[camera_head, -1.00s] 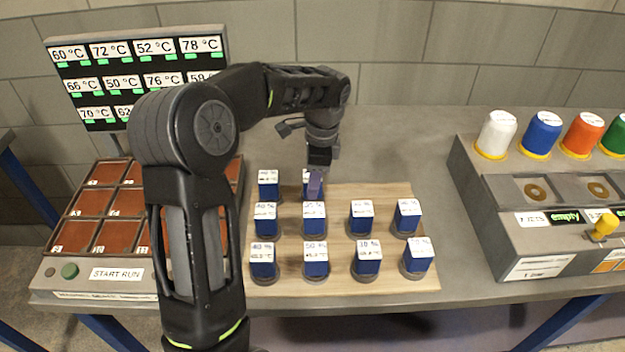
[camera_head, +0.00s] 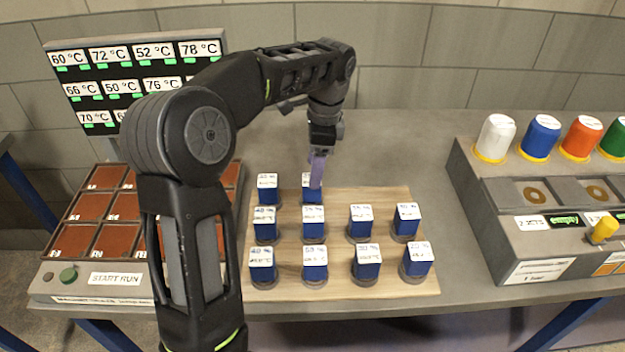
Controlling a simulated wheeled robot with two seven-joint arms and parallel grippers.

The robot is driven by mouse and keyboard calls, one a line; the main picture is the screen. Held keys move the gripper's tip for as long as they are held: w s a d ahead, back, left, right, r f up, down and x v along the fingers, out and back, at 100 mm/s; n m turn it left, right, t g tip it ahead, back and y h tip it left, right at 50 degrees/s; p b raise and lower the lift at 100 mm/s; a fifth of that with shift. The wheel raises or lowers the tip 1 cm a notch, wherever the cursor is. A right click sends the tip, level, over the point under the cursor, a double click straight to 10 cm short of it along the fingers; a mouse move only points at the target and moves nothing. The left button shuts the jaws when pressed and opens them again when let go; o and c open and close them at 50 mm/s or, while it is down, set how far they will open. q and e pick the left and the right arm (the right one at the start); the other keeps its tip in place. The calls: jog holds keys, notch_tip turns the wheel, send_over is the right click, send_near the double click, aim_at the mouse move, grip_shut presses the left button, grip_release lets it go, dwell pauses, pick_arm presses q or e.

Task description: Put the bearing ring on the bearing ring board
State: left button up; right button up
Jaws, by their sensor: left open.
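I cannot pick out a bearing ring or a board labelled for it. A wooden board (camera_head: 335,270) on the bench carries several blue blocks with white labelled tops, standing in rows on round dark bases. My left gripper (camera_head: 317,178) is open, pointing down at the far row. Its purple finger is over or just beside the top of the second block (camera_head: 312,196) in that row; I cannot tell whether it touches. Gold rings, one of them here (camera_head: 533,193), lie in grey recesses at the right. My right gripper is not in view.
A grey station (camera_head: 520,240) at the right has coloured caps, a small screen and a yellow knob (camera_head: 603,229). At the left stand a tray of reddish tiles (camera_head: 92,206) with a green button and a temperature panel (camera_head: 120,84). The board's back right is free.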

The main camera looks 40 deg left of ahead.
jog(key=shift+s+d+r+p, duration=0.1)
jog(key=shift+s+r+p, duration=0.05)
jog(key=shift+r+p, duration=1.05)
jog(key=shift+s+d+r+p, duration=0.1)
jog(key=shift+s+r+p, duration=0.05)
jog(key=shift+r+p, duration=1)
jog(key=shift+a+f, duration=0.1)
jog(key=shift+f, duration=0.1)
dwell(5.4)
